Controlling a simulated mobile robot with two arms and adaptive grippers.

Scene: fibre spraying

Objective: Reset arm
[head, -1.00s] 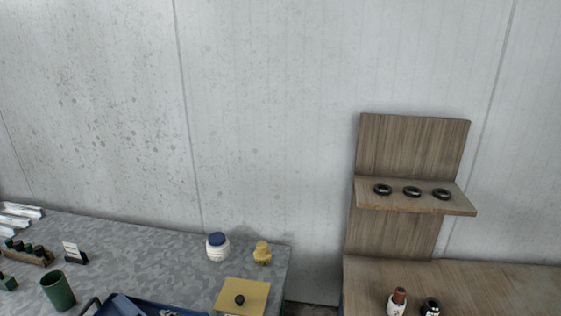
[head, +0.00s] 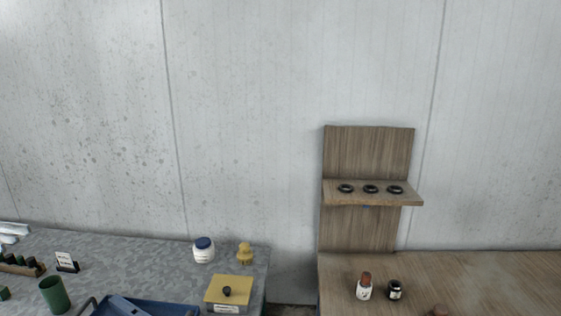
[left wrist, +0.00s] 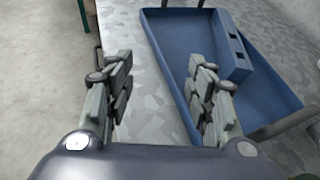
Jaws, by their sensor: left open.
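My left gripper (left wrist: 160,100) shows in the left wrist view, with its two fingers apart and nothing between them. It is above the front edge of the grey mottled table (left wrist: 135,60). The right finger overlaps the left side of a blue tray (left wrist: 165,40) in that view. No arm shows in the head view, and my right gripper is in neither view.
The blue tray with a handle (head: 95,303) is at the bottom of the head view. A green cup (head: 54,294), white jar (head: 204,252), yellow bottle (head: 244,254) and yellow-topped box (head: 228,290) stand nearby. A wooden shelf (head: 410,202) holds three black rings; two small bottles (head: 364,288) (head: 395,290) stand below.

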